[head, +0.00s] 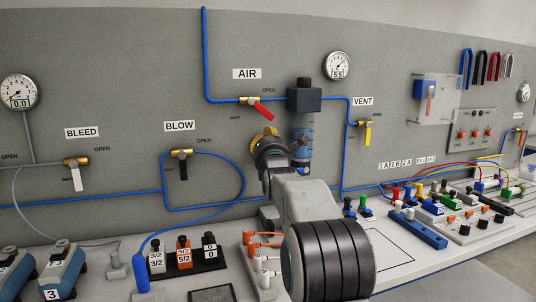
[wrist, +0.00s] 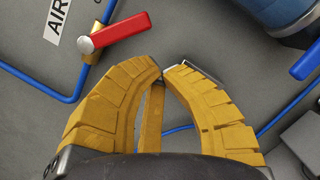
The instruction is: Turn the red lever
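The red lever (head: 261,110) sits on a brass valve under the AIR label on the grey wall panel, pointing down to the right. In the wrist view the red lever (wrist: 120,31) lies at the upper left, beyond my fingertips and apart from them. My gripper (head: 271,132) is in front of the panel, just below the lever in the head view. In the wrist view my gripper (wrist: 164,69) has its yellow fingers curved together, the tips nearly meeting, with nothing held between them.
A blue pipe (head: 206,55) runs down to the AIR valve. A dark block with a blue cylinder (head: 303,125) is close on the right. The yellow VENT lever (head: 367,134) and black BLOW lever (head: 183,168) flank the area. A workbench with several devices lies below.

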